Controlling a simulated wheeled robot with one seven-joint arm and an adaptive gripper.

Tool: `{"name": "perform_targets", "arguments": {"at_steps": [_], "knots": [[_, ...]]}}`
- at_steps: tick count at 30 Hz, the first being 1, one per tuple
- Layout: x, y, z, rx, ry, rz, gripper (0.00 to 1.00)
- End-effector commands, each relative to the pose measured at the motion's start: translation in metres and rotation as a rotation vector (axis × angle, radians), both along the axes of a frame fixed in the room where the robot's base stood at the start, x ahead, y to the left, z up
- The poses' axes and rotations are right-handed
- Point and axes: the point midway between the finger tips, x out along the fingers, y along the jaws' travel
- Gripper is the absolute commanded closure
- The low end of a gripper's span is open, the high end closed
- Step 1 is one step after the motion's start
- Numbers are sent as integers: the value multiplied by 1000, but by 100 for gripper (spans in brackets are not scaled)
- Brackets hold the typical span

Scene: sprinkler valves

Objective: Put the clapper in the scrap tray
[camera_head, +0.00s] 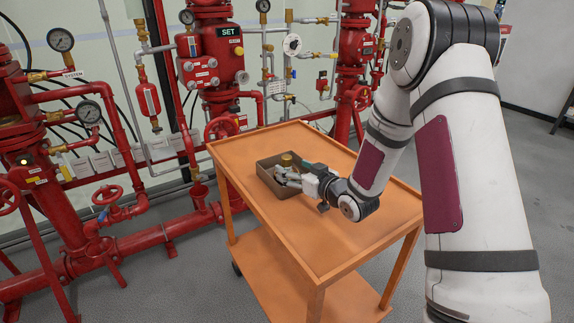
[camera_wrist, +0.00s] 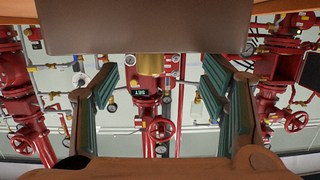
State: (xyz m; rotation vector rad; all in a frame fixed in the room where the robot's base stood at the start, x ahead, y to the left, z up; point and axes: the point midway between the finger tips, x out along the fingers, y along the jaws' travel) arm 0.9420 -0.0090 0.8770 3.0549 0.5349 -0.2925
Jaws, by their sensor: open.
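The grey-brown open tray (camera_head: 267,181), which I take as the scrap tray, sits on the orange cart's top. A small round brass-coloured piece (camera_head: 287,160), perhaps the clapper, shows at the tray's far side; I cannot tell whether it rests on the tray floor. My gripper (camera_head: 281,176) is low at the tray, close to this piece. In the wrist view, which is upside down, my gripper's green-padded fingers (camera_wrist: 161,105) are wide apart. A brass-coloured piece (camera_wrist: 149,72) shows between them in the picture, beside the tray wall (camera_wrist: 145,27). No contact with the fingers is visible.
The orange cart (camera_head: 340,235) has a raised rim and a lower shelf. Its top is clear around the tray. Red pipes and valves (camera_head: 215,75) with gauges stand close behind and to the left. My arm covers the right side.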

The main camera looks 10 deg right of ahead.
Motion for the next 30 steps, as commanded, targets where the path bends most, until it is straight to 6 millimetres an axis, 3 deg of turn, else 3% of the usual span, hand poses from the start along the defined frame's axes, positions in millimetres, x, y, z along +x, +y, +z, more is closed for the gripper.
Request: {"name": "perform_targets", "arguments": {"at_steps": [3, 10, 22, 26, 30], "knots": [[-24, -10, 7, 1, -1, -2, 34], [-54, -21, 13, 0, -3, -2, 34], [-62, -24, 21, -33, 19, -11, 34], [-64, -29, 36, -126, 101, -52, 34], [-80, -41, 59, -236, 231, -131, 34]]}}
